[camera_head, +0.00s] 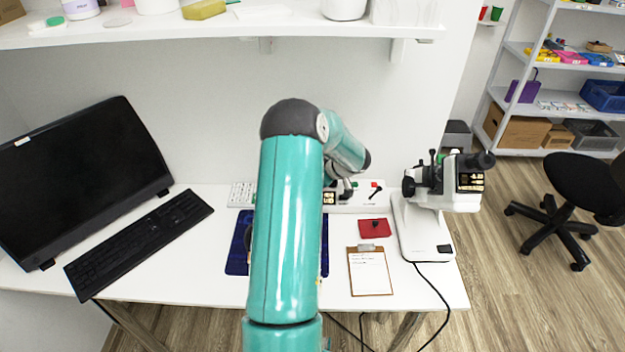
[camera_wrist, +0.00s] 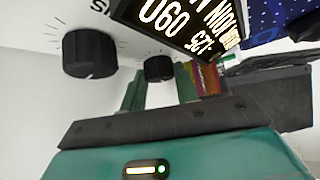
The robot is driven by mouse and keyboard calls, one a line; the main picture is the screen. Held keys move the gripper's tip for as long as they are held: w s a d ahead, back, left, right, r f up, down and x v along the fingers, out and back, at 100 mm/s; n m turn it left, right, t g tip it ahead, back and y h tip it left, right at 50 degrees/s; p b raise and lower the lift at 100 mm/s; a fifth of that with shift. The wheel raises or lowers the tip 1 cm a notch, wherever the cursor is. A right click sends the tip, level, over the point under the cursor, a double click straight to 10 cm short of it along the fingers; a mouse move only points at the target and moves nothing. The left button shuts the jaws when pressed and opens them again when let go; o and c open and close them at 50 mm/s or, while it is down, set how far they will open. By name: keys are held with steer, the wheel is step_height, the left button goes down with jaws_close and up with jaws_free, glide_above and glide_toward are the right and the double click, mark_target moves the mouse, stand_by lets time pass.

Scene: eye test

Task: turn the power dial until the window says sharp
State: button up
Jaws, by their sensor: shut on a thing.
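A white panel (camera_wrist: 40,100) fills the left of the wrist view, with two black dials on it. The larger dial (camera_wrist: 90,53) has tick marks around it and stands apart from my gripper. The smaller dial (camera_wrist: 159,68) sits between the tips of my gripper (camera_wrist: 160,85), which is shut on it. A lit dark window (camera_wrist: 185,22) shows slanted pale characters, cut off by the frame; I cannot read the word "sharp" there. In the head view my gripper (camera_head: 343,187) is at the white unit (camera_head: 358,204), partly hidden by my arm; its small window (camera_head: 329,198) is too small to read.
A white optical instrument (camera_head: 416,237) stands close on the right. A clipboard (camera_head: 370,275) and red pad (camera_head: 367,234) lie in front. A blue mat (camera_head: 238,248) is partly hidden by my arm. A keyboard (camera_head: 140,243) and monitor (camera_head: 80,175) are left. A shelf (camera_head: 225,27) overhangs the desk.

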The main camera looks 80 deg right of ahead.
steer(key=o, duration=1)
steer(key=shift+c, duration=0.2)
